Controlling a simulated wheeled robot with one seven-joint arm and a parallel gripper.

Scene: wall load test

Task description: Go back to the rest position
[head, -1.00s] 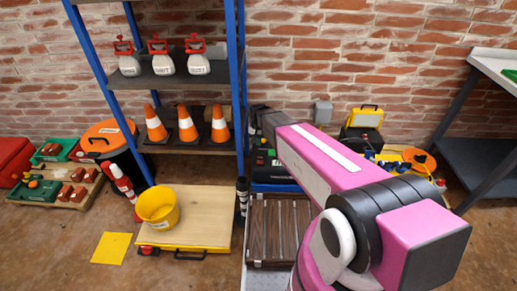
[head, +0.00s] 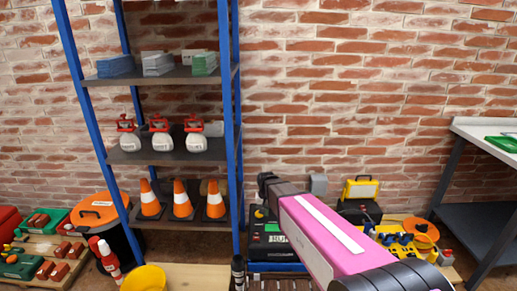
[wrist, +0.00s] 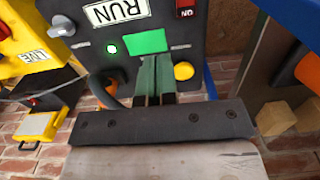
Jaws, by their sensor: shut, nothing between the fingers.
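My gripper (head: 266,186) is at the far end of my pink arm in the head view, in front of the brick wall and just right of the blue shelf post. In the wrist view its two dark fingers (wrist: 155,88) are together with nothing between them. They point at a dark control box (wrist: 145,45) with an upside-down RUN label, a green screen, a lit green lamp and a yellow button. In the head view this box (head: 268,228) stands low behind my arm, partly hidden. I cannot tell whether the fingers touch it.
The blue-posted shelf (head: 172,156) holds blue and grey stacks, red-topped white containers and orange cones (head: 183,200). A yellow bucket (head: 146,279) is below. A workbench (head: 484,133) is at the far right.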

